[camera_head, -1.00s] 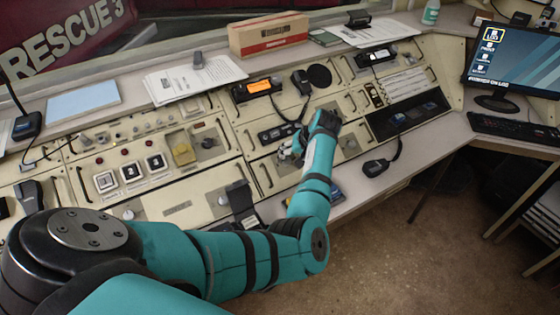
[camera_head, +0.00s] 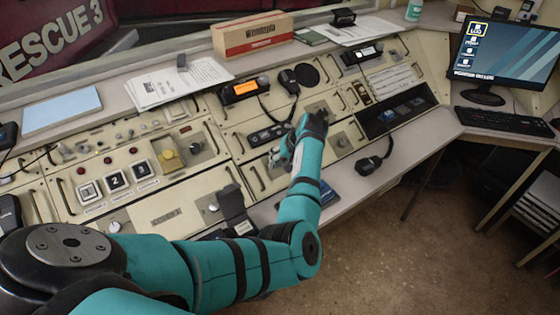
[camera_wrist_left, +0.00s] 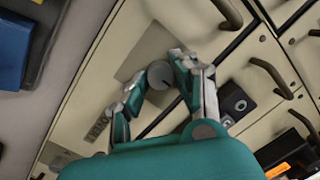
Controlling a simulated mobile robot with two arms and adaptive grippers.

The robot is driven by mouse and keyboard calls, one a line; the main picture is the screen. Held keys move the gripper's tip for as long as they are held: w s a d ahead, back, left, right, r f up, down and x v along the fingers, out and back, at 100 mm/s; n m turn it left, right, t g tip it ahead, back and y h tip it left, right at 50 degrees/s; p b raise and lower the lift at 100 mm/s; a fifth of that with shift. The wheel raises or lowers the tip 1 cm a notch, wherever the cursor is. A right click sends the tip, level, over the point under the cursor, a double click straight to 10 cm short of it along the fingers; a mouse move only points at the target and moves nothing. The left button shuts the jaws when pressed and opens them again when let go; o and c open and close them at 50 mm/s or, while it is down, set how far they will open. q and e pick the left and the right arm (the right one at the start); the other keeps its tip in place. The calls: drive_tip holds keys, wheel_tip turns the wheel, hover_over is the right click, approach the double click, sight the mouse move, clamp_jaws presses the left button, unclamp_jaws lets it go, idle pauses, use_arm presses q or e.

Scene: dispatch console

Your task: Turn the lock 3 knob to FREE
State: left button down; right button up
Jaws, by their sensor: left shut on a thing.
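The lock 3 knob (camera_wrist_left: 159,76) is a round grey knob on a grey plate of the cream console panel (camera_wrist_left: 105,75), in the left wrist view. My left gripper (camera_wrist_left: 155,88) has one finger on each side of it and is shut on it. The knob's setting cannot be read. My right gripper is not in view.
Other pale knobs (camera_head: 211,206) and several bar handles stand out from the panels. A black handset (camera_head: 376,157) on a cord lies right of my arm. A radio with an orange screen (camera_head: 244,90) and a cardboard box (camera_head: 252,36) are behind. A monitor (camera_head: 502,50) stands at right.

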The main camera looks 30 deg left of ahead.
use_arm(q)
drive_tip(key=shift+r+m+p, duration=0.2)
drive_tip(key=shift+m+p, duration=0.3)
drive_tip(key=shift+p, duration=0.3)
drive_tip(key=m+p, duration=0.4)
drive_tip(key=shift+s+y+p, duration=0.1)
drive_tip(key=shift+y+p, duration=0.2)
drive_tip(key=m+p, duration=0.2)
drive_tip(key=shift+m, duration=0.4)
drive_tip(key=m+p, duration=0.4)
drive_tip(key=m, duration=0.1)
drive_tip(key=shift+f+t+y, duration=0.1)
drive_tip(key=shift+t+y, duration=0.3)
drive_tip(key=m+p, duration=0.2)
drive_tip(key=m, duration=0.3)
drive_tip(key=shift+f+p, duration=0.15)
drive_tip(key=shift+p, duration=0.2)
drive_tip(key=shift+d+m, duration=0.1)
drive_tip(key=shift+m, duration=0.2)
drive_tip(key=c, duration=1)
unclamp_jaws()
